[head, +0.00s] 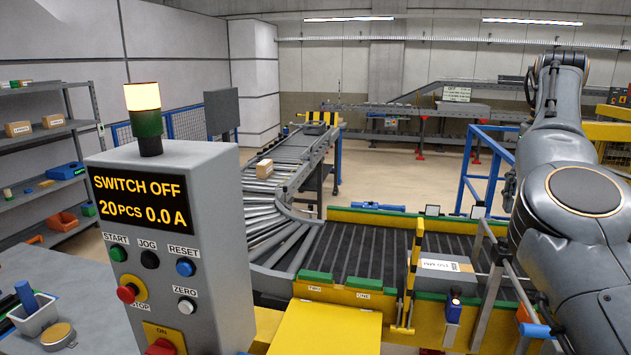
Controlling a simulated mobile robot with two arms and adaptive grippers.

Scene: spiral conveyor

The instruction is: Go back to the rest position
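My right arm (571,196) rises along the right edge of the head view, beside the conveyor. I cannot make out gripper fingers on it. My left arm and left gripper do not show. A grey control cabinet (215,250) stands at the left front, with a display (140,198) reading "SWITCH OFF", "20 PCS" and "0.0 A". A lamp (142,97) on top glows yellow above a green section. Its buttons are START, JOG, RESET, ZERO and a red STOP knob (128,292). A red switch (160,347) sits at the bottom edge, cut off.
A labelled box (446,268) lies on the dark-roller conveyor (372,248), near my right arm. A brown carton (264,168) is on the curved roller conveyor. A yellow panel (325,330) is in front. A table (95,285) with a white bin (33,315) is at the left.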

